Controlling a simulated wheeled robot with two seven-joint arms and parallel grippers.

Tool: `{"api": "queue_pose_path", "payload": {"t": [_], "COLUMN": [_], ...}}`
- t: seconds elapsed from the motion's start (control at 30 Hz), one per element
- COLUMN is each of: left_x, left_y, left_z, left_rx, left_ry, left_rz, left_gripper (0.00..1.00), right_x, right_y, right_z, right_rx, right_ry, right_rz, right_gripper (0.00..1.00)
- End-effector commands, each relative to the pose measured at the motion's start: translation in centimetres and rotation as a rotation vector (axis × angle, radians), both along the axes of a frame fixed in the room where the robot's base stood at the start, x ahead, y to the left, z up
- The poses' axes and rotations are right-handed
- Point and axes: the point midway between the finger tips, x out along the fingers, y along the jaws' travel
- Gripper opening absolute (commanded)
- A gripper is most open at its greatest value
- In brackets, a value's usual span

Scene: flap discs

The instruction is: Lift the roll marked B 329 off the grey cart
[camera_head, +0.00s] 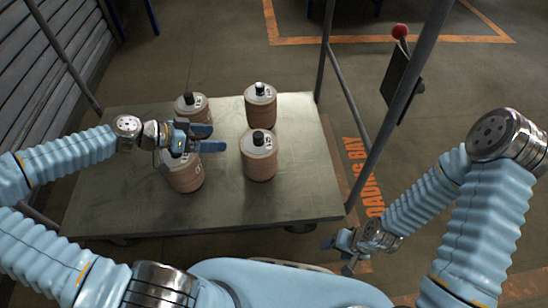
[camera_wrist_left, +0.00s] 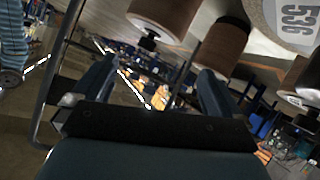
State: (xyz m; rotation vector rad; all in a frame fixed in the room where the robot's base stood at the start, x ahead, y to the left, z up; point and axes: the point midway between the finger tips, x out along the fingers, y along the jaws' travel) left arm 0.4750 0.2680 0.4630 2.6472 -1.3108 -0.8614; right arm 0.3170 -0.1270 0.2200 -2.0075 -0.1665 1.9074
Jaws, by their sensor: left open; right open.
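Several tan rolls with dark knobs stand upright on the grey cart (camera_head: 110,205): near left (camera_head: 185,178), far left (camera_head: 193,107), far right (camera_head: 261,112) and near right (camera_head: 259,165). Their labels are too small to read in the head view, so I cannot tell which is B 329. My left gripper (camera_head: 211,138) is open and empty, fingers pointing right. It overlaps the near-left roll's top and the far-left roll's lower part. My right gripper (camera_head: 336,256) is open and empty, off the cart's front right corner.
Grey cart posts rise at the right (camera_head: 412,90). A dark panel (camera_head: 398,80) with a red ball (camera_head: 400,31) stands beside one. A shuttered wall (camera_head: 50,65) is at the left. Orange lettering (camera_head: 365,175) marks the floor. The cart top's right part is clear.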

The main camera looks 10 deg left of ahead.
Motion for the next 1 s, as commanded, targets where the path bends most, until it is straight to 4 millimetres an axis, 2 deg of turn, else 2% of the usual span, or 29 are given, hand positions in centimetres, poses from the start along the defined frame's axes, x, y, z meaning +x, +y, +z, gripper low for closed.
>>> {"api": "queue_pose_path", "payload": {"t": [0.07, 0.13, 0.4, 0.67, 0.83, 1.0], "left_x": [0.0, 0.4, 3.1, 4.4, 5.6, 6.5], "left_y": [0.9, 0.5, -3.7, -5.7, -8.0, -9.2], "left_z": [0.3, 0.2, -2.3, -3.4, -4.5, -5.3], "left_rx": [0.017, 0.021, 0.020, 0.020, 0.020, 0.019], "left_ry": [-0.034, -0.045, -0.044, -0.042, -0.044, -0.042], "left_rz": [-0.002, -0.007, -0.008, -0.006, -0.008, -0.004], "left_gripper": [1.00, 1.00, 1.00, 1.00, 1.00, 1.00], "right_x": [0.0, 0.0, 0.0, 0.0, -0.1, -0.1], "right_y": [0.0, 0.0, 0.1, 0.1, 0.2, 0.2], "right_z": [-0.4, -0.6, -1.7, -2.1, -2.7, -2.9], "right_rx": [0.000, 0.000, 0.002, 0.005, 0.006, 0.007], "right_ry": [-0.001, 0.000, 0.002, 0.004, 0.004, 0.006], "right_rz": [0.000, 0.000, 0.001, 0.002, 0.003, 0.004], "right_gripper": [0.64, 0.64, 0.64, 0.64, 0.64, 0.64]}}
